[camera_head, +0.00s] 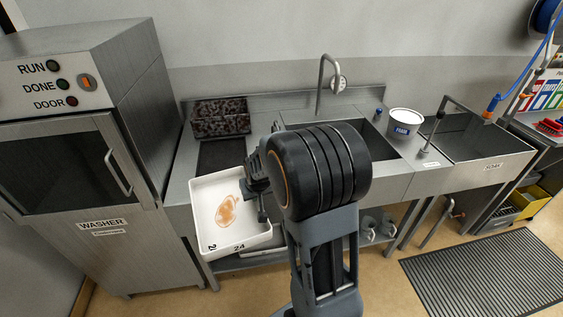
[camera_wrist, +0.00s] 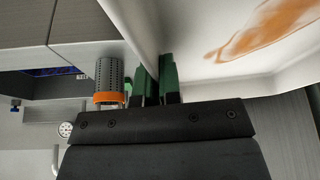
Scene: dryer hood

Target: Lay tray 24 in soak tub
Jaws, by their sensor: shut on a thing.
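Tray 24 (camera_head: 208,195) is a white shallow tray with an orange-brown stain inside and "24" on its front rim. It is held in front of the counter's left end, beside the washer. My gripper (camera_head: 263,212) is shut on the tray's right wall. In the wrist view, the green fingertips (camera_wrist: 160,75) pinch the wall of the tray (camera_wrist: 225,25), and the stain shows inside. The soak tub (camera_head: 465,172) is the steel basin at the right end of the counter, with a label on its front. Its inside looks empty where visible.
The washer (camera_head: 75,180) stands at left, door shut. A dark mottled block (camera_head: 220,118) sits at the counter's back left. My arm hides part of the middle sink. A tall tap (camera_head: 322,85), a white labelled bucket (camera_head: 405,122) and a thin post (camera_head: 433,130) stand toward the tub.

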